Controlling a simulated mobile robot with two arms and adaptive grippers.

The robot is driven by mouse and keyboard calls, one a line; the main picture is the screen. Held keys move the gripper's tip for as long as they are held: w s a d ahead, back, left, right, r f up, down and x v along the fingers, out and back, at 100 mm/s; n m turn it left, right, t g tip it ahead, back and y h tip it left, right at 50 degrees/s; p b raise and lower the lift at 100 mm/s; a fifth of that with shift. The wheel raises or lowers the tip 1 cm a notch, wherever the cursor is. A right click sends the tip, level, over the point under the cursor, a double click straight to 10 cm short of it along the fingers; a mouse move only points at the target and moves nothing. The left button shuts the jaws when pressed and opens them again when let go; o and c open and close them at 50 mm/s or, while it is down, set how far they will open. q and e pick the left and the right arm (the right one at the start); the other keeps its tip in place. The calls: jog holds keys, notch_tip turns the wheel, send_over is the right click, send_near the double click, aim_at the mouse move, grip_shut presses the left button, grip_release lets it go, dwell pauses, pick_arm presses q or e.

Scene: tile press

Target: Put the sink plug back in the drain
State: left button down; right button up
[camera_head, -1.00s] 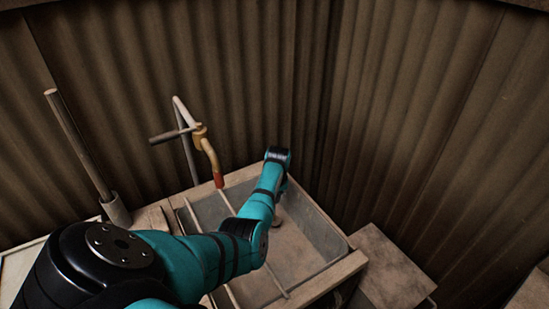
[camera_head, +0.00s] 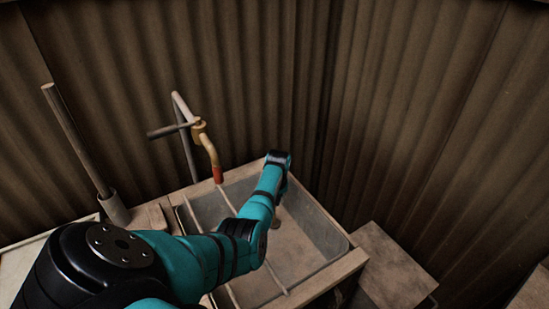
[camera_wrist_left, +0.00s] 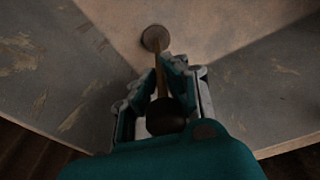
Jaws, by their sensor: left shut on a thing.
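My left gripper (camera_wrist_left: 167,74) is shut on the sink plug. In the left wrist view the plug has a dark round knob (camera_wrist_left: 166,116) near the camera, a thin brown stem between the fingers and a round brownish disc (camera_wrist_left: 155,38) at the far end. The disc appears over the sink floor; I cannot tell whether it touches it. In the head view my left arm reaches over the grey sink (camera_head: 322,232), and its forearm hides the gripper. A small part of the plug (camera_head: 276,222) shows beside the arm. I cannot make out the drain opening. My right gripper is not in view.
A tap (camera_head: 211,150) with a red tip stands at the sink's back left. A pole (camera_head: 78,143) rises in a holder farther left. Thin rods cross the sink's left part. Corrugated walls (camera_head: 420,110) close in behind, and a box (camera_head: 390,265) stands right of the sink.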

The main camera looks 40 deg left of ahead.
pick_arm(q)
jog(key=shift+f, duration=0.15)
jog(key=c, duration=1.4)
grip_release()
jog(key=shift+o, duration=0.2)
